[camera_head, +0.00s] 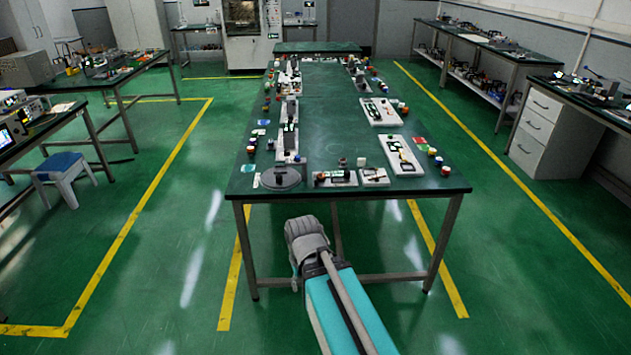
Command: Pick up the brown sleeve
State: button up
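I cannot single out the brown sleeve with certainty. Small parts in several colours lie along the edges of the long green-topped table (330,130), too small to tell apart. A small reddish-brown piece (446,171) sits near the table's front right corner. My arm reaches up from the bottom of the picture and ends in front of the table's front edge. My gripper's fingers do not show.
A round grey disc (280,178) lies at the table's front left. White trays (402,156) line the right side. The table's middle is clear. A stool (62,172) and benches stand left. Another bench (470,40) and a drawer cabinet (548,130) stand right. Floor aisles are open.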

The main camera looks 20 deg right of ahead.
aim_at(321, 177)
jog(key=z, duration=0.1)
jog(key=i, duration=1)
jog(key=u, duration=0.1)
